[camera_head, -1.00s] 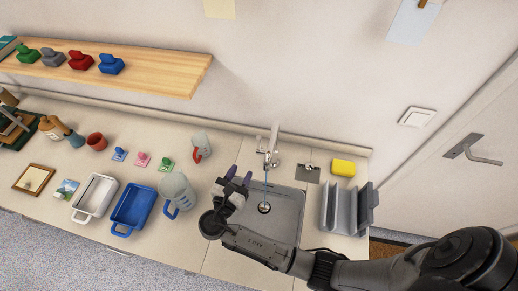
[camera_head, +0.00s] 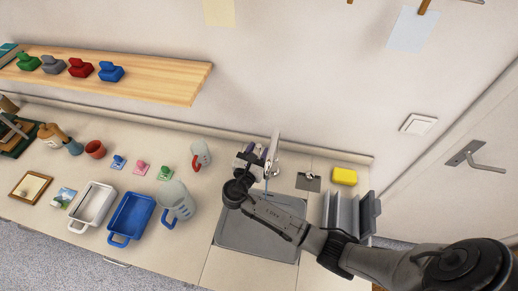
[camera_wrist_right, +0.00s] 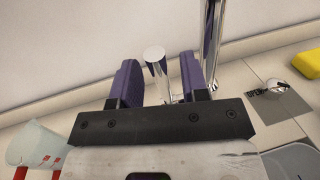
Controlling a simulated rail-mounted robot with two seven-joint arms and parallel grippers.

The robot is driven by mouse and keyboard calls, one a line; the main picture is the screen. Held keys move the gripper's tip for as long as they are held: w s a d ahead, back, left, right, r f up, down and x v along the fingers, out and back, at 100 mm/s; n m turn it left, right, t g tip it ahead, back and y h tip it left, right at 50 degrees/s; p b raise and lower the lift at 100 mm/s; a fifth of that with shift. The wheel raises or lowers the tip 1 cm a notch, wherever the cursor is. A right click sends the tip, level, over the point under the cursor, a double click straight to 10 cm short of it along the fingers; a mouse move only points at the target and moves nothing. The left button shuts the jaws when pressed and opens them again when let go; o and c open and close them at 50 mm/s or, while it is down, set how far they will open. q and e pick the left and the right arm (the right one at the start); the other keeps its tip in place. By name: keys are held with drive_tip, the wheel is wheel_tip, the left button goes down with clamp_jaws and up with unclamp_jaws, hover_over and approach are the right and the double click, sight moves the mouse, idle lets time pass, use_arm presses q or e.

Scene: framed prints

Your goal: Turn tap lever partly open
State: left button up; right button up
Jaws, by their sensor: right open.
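The chrome tap (camera_head: 274,147) stands at the back edge of the sink (camera_head: 262,237), by the wall. A thin bluish line below it looks like running water. My right gripper (camera_head: 256,153) is at the tap's left side, partly covering it. In the right wrist view, the purple fingers of my right gripper (camera_wrist_right: 159,62) are open. A short chrome cylinder with a pale round end, apparently the tap lever (camera_wrist_right: 155,58), shows between them with gaps visible. The tall chrome tap column (camera_wrist_right: 211,45) rises behind the right finger. Contact cannot be told. My left gripper is not in view.
A grey plate with a chrome knob (camera_head: 308,181) and a yellow sponge (camera_head: 344,176) lie right of the tap. A grey rack (camera_head: 350,213) stands beside the sink. A red-marked measuring cup (camera_head: 200,155) and a larger jug (camera_head: 176,199) stand to the left.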

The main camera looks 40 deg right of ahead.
drive_tip(key=shift+w+d, duration=0.2)
drive_tip(key=shift+d, duration=0.2)
drive_tip(key=shift+c, duration=0.2)
clamp_jaws()
